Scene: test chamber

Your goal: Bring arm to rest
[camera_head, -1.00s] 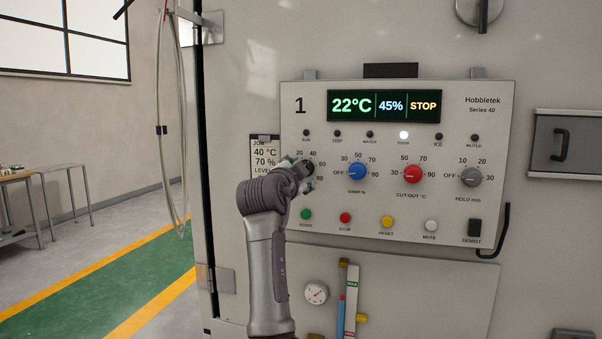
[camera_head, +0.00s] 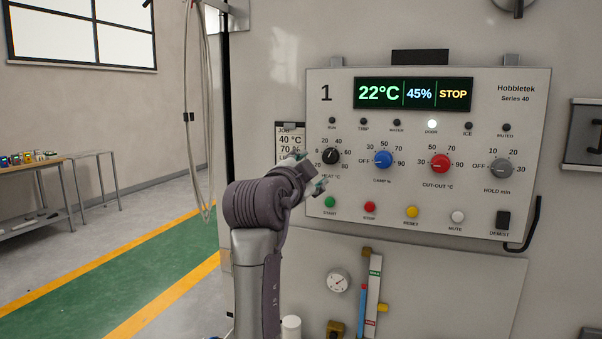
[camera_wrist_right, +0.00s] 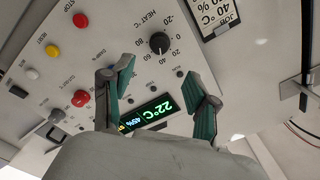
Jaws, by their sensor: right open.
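My right arm rises from the bottom of the head view. Its gripper (camera_head: 312,173) is just below and left of the black HEAT knob (camera_head: 331,156) on the control panel (camera_head: 430,215). In the right wrist view the gripper (camera_wrist_right: 161,75) is open, with nothing between its teal-padded fingers. The HEAT knob (camera_wrist_right: 159,43) shows beyond the fingertips, apart from them. The display (camera_head: 413,94) reads 22°C, 45% and STOP, and the DOOR lamp (camera_head: 432,124) is lit. My left gripper is not in view.
Blue (camera_head: 383,159), red (camera_head: 440,163) and grey (camera_head: 500,168) knobs and a row of buttons sit on the panel. A job card (camera_head: 290,140) hangs left of it. A gauge (camera_head: 337,281) is below. The floor at left (camera_head: 120,285) is clear.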

